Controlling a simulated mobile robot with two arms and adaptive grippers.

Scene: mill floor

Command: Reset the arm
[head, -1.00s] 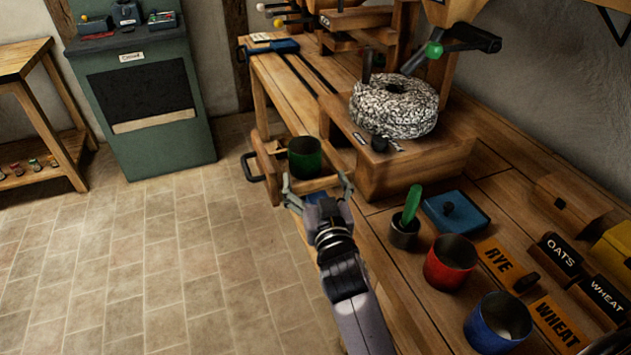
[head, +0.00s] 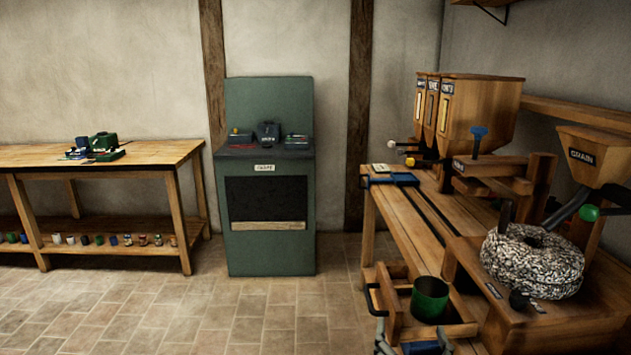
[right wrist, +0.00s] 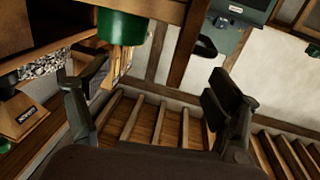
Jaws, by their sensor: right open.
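My right gripper (head: 412,338) shows only by its fingertips at the bottom edge of the head view. They are spread apart, just in front of the small wooden drawer (head: 462,330) that holds a green cup (head: 430,303). In the right wrist view, my right gripper (right wrist: 150,88) is open with nothing between its fingers. The green cup (right wrist: 121,27) is beyond the fingers, near the top of that view, and apart from them. My left gripper is in neither view.
The wooden bench (head: 420,215) runs along the right with a stone mill (head: 532,262) and grain hoppers (head: 478,108). A green cabinet (head: 268,250) stands at the back wall, a wooden table (head: 150,158) at left. The tiled floor (head: 240,320) between is clear.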

